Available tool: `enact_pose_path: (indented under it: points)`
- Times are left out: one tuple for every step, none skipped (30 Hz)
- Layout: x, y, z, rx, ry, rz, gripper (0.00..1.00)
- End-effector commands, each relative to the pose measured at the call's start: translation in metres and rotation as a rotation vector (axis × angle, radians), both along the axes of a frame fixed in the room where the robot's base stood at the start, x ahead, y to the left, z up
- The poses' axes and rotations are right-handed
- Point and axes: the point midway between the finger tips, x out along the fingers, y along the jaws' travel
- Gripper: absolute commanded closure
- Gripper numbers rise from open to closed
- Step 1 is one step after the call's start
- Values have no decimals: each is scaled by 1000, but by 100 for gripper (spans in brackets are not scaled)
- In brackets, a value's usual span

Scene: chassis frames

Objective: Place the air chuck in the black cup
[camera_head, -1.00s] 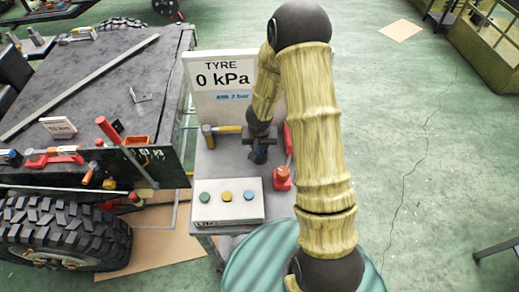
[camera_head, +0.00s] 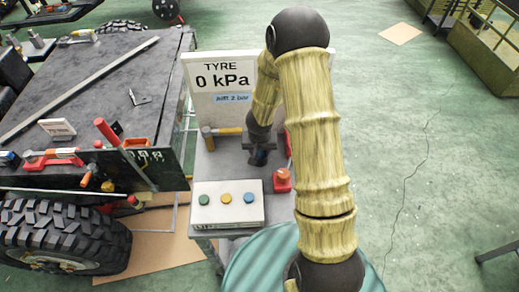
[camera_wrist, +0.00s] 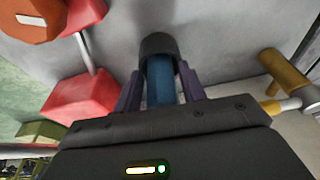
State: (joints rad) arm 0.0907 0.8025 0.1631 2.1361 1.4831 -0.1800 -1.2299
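My gripper (camera_wrist: 162,82) points down over the grey bench top, and its purple fingers stand on both sides of a blue rod-like part, which I take for the air chuck (camera_wrist: 162,88). The fingers look closed on it. The chuck's far end meets a short black round cup (camera_wrist: 158,45) and seems to be inside its rim; how deep is hidden. In the head view my gripper (camera_head: 260,152) is small and partly covered by my arm.
A hammer (camera_head: 222,131) lies left of my gripper. A red-topped device (camera_head: 282,180) stands close on the right. A button box (camera_head: 228,203) is in front, and the tyre pressure sign (camera_head: 222,85) stands behind. A cluttered dark bench (camera_head: 80,90) is farther left.

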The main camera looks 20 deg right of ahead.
Motion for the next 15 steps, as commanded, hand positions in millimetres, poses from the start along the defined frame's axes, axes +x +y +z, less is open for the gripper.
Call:
enact_pose_path:
  points:
    - [0,0,0,0,0,0,49]
    - [0,0,0,0,0,0,48]
    - [0,0,0,0,0,0,48]
    - [0,0,0,0,0,0,48]
    - [0,0,0,0,0,0,48]
    - [0,0,0,0,0,0,48]
    - [0,0,0,0,0,0,48]
    - [0,0,0,0,0,0,48]
    - [0,0,1,0,0,0,48]
    - [0,0,1,0,0,0,48]
    - [0,0,2,0,0,-1,48]
    - [0,0,4,0,-1,-1,48]
    - [0,0,6,0,-1,-2,48]
    - [0,0,9,0,-1,-2,48]
    - [0,0,13,0,-1,-2,48]
